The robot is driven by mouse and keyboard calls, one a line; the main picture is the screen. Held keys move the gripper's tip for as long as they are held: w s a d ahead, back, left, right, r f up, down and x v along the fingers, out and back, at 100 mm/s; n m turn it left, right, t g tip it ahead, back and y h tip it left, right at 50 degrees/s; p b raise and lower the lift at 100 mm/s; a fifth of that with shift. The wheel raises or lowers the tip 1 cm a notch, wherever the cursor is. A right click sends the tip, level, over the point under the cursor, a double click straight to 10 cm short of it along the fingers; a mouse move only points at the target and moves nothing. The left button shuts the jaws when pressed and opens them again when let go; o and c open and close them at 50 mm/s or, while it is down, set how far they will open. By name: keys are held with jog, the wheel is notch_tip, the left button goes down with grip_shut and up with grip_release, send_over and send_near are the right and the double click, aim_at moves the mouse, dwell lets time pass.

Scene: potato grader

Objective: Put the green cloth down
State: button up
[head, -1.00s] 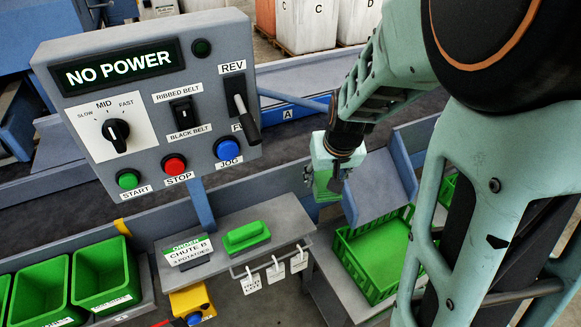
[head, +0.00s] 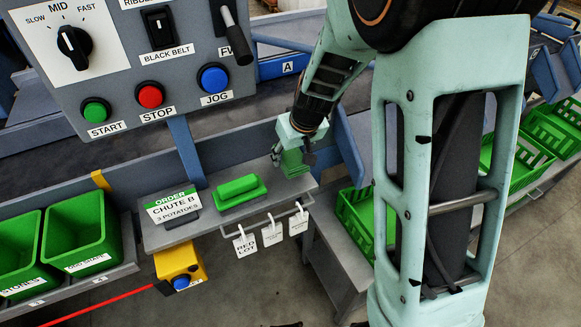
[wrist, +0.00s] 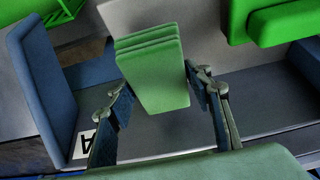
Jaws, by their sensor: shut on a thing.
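The green cloth (head: 293,163) is a folded, layered pad. It hangs under my gripper (head: 290,148) at the right end of the grey shelf (head: 225,222). In the wrist view the cloth (wrist: 155,75) is between the two dark fingers of my gripper (wrist: 160,88), which is shut on it. The shelf shows behind the cloth there. I cannot tell whether the cloth's lower edge touches the shelf.
The control panel (head: 150,75) stands at upper left. A green crate (head: 357,218) is to the right.

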jog(key=shift+f+b, duration=0.45)
jog(key=shift+f, duration=1.55)
jog(key=shift+f+b, duration=0.3)
jog(key=shift+b, duration=0.05)
jog(key=o, duration=1)
jog(key=shift+r, duration=0.1)
jog(key=shift+r, duration=0.15)
jog(key=shift+r+p, duration=0.25)
jog(key=shift+p, duration=0.25)
jog(key=p+v, duration=0.1)
jog(key=v, duration=1)
jog(key=shift+s+d+r+p, duration=0.1)
jog(key=shift+s+r+p, duration=0.2)
jog(key=shift+p, duration=0.1)
